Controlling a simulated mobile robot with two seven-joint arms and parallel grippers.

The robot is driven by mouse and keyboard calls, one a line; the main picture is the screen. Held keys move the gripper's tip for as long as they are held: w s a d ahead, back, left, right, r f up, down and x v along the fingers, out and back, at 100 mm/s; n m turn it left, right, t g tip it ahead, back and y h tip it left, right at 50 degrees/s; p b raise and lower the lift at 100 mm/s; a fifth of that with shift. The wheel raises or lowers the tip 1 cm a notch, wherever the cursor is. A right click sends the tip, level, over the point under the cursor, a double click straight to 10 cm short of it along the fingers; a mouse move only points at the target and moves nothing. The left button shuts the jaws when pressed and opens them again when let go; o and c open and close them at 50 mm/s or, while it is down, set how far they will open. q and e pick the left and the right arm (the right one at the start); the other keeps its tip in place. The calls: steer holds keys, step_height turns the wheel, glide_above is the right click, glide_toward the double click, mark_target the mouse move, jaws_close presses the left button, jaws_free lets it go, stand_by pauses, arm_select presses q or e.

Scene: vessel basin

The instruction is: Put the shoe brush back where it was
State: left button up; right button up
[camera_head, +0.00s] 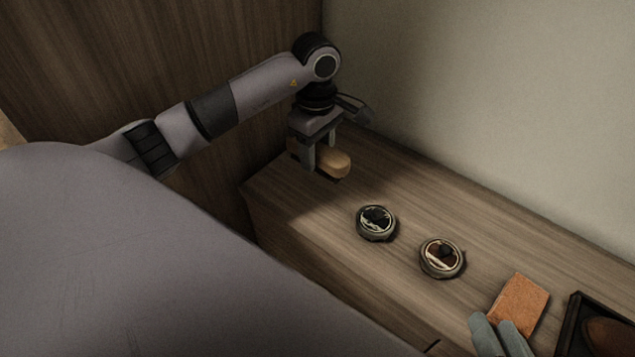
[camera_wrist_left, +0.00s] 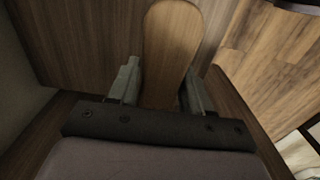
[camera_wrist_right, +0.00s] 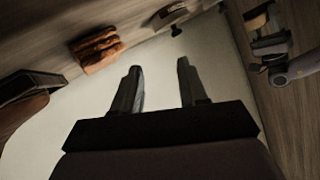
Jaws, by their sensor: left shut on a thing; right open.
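The shoe brush (camera_head: 334,163) has a light wooden, rounded body. My left gripper (camera_head: 322,155) is shut on it near the cabinet top's far left end, with a dark shadow below it. A gap between brush and surface is hard to judge. In the left wrist view the brush's wooden back (camera_wrist_left: 172,45) lies between the fingers (camera_wrist_left: 160,88); its bristles are hidden. The brush also shows in the right wrist view (camera_wrist_right: 258,20). My right gripper (camera_head: 499,338) is open and empty at the bottom right; its fingers (camera_wrist_right: 160,85) are spread in its own wrist view.
Two round polish tins (camera_head: 376,222) (camera_head: 442,258) stand on the wooden cabinet top (camera_head: 300,215). An orange-brown block or cloth (camera_head: 523,303) lies beside my right gripper. A dark tray (camera_head: 570,325) with a brown shoe (camera_head: 608,336) is at the far right. A pale wall runs behind.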

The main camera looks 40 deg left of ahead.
mark_target(317, 190)
arm_select(q)
step_height(317, 190, down, 2)
steer(key=shift+f, duration=0.1)
arm_select(e)
steer(key=shift+a+f, duration=0.15)
steer(key=shift+a, duration=0.05)
arm_select(q)
step_height(317, 190, down, 5)
steer(key=shift+f+b, duration=0.1)
steer(key=shift+b, duration=0.95)
arm_select(e)
steer(key=shift+d+f+n+t, duration=0.15)
steer(key=shift+d+n+t, duration=0.15)
steer(key=shift+d, duration=0.35)
steer(key=shift+r, duration=0.3)
arm_select(q)
steer(key=o, duration=0.9)
steer(key=shift+f, duration=0.15)
arm_select(e)
steer(key=shift+d, duration=0.1)
steer(key=shift+f, duration=0.1)
